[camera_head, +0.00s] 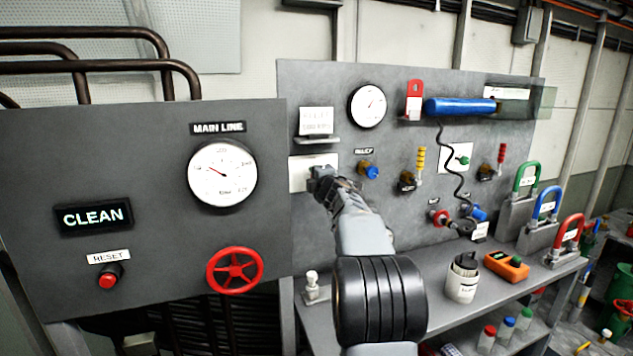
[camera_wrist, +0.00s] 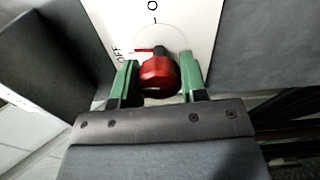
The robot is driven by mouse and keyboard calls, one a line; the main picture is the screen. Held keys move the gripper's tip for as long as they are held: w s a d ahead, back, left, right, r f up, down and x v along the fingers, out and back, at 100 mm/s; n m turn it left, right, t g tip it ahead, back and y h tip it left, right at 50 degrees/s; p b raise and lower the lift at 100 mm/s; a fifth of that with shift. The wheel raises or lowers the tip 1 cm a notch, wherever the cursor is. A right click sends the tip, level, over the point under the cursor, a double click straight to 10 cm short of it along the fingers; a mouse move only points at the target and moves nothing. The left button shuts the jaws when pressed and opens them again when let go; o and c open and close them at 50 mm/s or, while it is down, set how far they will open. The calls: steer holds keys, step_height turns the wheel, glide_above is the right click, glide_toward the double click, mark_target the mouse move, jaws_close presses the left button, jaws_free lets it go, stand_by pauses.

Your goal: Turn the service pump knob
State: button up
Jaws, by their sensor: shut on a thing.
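A red knob (camera_wrist: 158,76) sits on a white plate (camera_wrist: 178,14) with a dial ring and printed marks. Its thin red pointer reaches toward the lettering that reads OFF at the left in the wrist view. My gripper (camera_wrist: 159,70) has its green fingers on both sides of the knob and is shut on it. In the head view my gripper (camera_head: 322,180) is against the white plate (camera_head: 298,174) on the grey panel, and it hides the knob there.
A blue knob (camera_head: 369,171) is close on the right. A red wheel valve (camera_head: 235,270) and the MAIN LINE gauge (camera_head: 222,174) are on the nearer left panel, which juts forward. A bench (camera_head: 420,292) below holds a white cup (camera_head: 462,281) and an orange device (camera_head: 507,266).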

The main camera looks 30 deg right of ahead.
steer(key=shift+n, duration=0.9)
steer(key=o, duration=0.9)
steer(key=b+v, duration=0.2)
steer(key=v, duration=1.1)
steer(key=shift+s+b, duration=0.4)
